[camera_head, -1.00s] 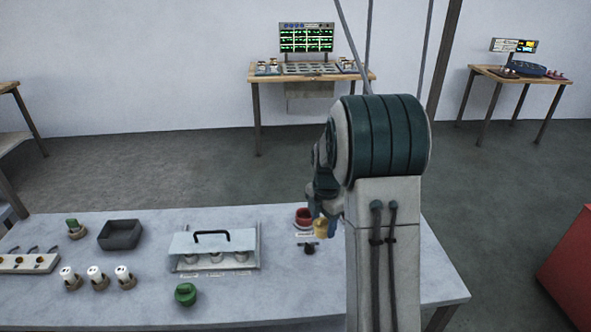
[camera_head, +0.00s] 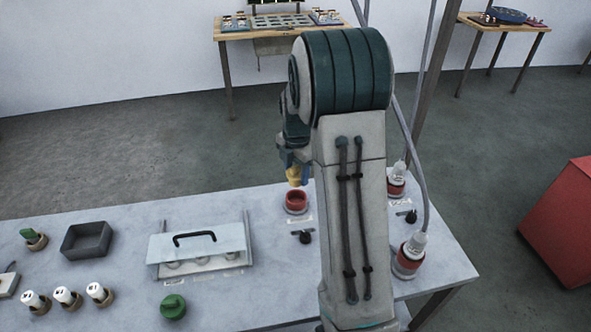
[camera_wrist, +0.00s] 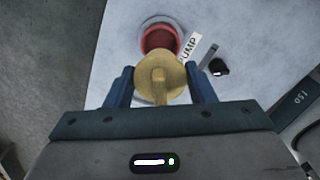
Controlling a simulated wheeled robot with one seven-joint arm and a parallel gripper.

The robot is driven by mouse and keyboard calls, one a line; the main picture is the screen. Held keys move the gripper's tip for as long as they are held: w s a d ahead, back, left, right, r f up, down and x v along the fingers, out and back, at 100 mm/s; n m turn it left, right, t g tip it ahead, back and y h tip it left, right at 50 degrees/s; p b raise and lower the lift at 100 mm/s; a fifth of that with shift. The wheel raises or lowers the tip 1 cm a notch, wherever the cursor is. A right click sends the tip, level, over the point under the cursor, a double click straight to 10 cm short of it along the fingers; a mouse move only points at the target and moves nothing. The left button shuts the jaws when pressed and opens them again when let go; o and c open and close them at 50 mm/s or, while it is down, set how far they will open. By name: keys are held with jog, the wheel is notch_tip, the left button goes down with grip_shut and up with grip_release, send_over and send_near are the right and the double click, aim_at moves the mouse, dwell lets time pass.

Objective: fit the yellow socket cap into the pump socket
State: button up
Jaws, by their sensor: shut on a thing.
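The yellow socket cap (camera_head: 294,175) is held between the blue fingers of my gripper (camera_head: 299,178), above the table. In the wrist view the cap (camera_wrist: 160,78) sits between the two fingertips of my gripper (camera_wrist: 161,88). The pump socket (camera_head: 296,198) is a red ring on a pale round base, just below and slightly right of the cap in the head view. In the wrist view the red socket (camera_wrist: 160,38) lies beyond the cap, beside a label reading "PUMP" (camera_wrist: 189,48). The cap hides part of the socket there and looks apart from it in the head view.
A black knob (camera_head: 304,237) stands in front of the socket. Two red sockets with white plugs and cables (camera_head: 409,262) stand at the right. A clear-lidded box (camera_head: 197,245), grey tray (camera_head: 87,240), green cap (camera_head: 173,307) and several white plugs (camera_head: 66,297) occupy the left.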

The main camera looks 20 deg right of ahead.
aim_at(297, 184)
jog(key=shift+d, duration=0.1)
jog(key=shift+f+b, duration=1.9)
jog(key=shift+f, duration=0.65)
jog(key=shift+f+b, duration=1.05)
jog(key=shift+f, duration=0.25)
jog(key=o, duration=1)
jog(key=shift+o, duration=0.2)
jog(key=shift+r, duration=0.15)
notch_tip(297, 184, up, 14)
jog(key=shift+f, duration=0.15)
